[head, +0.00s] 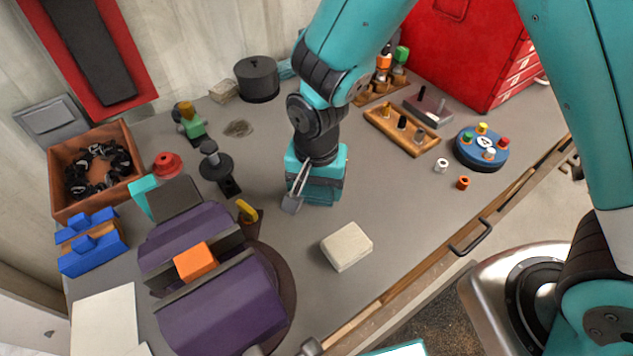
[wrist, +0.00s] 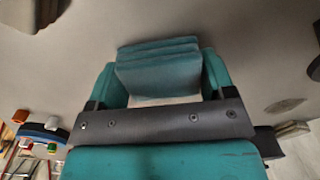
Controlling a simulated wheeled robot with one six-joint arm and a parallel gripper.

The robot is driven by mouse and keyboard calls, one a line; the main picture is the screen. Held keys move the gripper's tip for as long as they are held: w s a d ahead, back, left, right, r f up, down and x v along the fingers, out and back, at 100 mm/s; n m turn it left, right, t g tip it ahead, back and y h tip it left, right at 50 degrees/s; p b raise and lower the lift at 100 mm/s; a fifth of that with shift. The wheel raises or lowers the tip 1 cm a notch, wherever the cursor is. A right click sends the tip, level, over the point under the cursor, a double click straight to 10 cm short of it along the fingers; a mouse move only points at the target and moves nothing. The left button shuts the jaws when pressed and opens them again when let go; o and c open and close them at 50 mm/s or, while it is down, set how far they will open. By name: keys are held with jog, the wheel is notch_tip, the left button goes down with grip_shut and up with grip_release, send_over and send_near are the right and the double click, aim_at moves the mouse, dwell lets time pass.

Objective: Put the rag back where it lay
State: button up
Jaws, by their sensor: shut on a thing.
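The rag (wrist: 158,70) is a folded teal cloth in layers, seen in the wrist view between the two teal fingers of my gripper (wrist: 160,82). The fingers are shut on it from both sides. In the head view my gripper (head: 316,178) points down over the middle of the grey bench. There I cannot clearly tell the rag from the teal gripper. Whether the rag touches the bench is unclear. A dark stain (head: 238,128) marks the bench to the left of and behind my gripper; it also shows in the wrist view (wrist: 284,106).
A purple vise (head: 222,305) holding an orange block stands front left. A cream block (head: 346,246) lies in front of my gripper. A black pot (head: 257,79) stands behind, a wooden peg rack (head: 402,131) and a blue round tray (head: 482,150) right. Bench around the stain is clear.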

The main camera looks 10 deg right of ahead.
jog(key=shift+f, duration=0.1)
jog(key=shift+f, duration=0.15)
jog(key=o, duration=0.9)
jog(key=shift+o, duration=0.2)
notch_tip(320, 180, up, 12)
jog(key=f+b, duration=0.1)
jog(key=b, duration=0.1)
jog(key=s+d+r+n+y, duration=0.2)
jog(key=s+d+r+n, duration=0.1)
jog(key=s+r+n, duration=0.2)
jog(key=s+d+r+n+y, duration=0.2)
jog(key=s+n, duration=0.4)
jog(key=s, duration=0.3)
notch_tip(320, 180, up, 3)
jog(key=shift+d+f+n, duration=0.1)
jog(key=shift+d+n, duration=0.2)
jog(key=shift+d, duration=0.5)
jog(key=shift+w, duration=0.1)
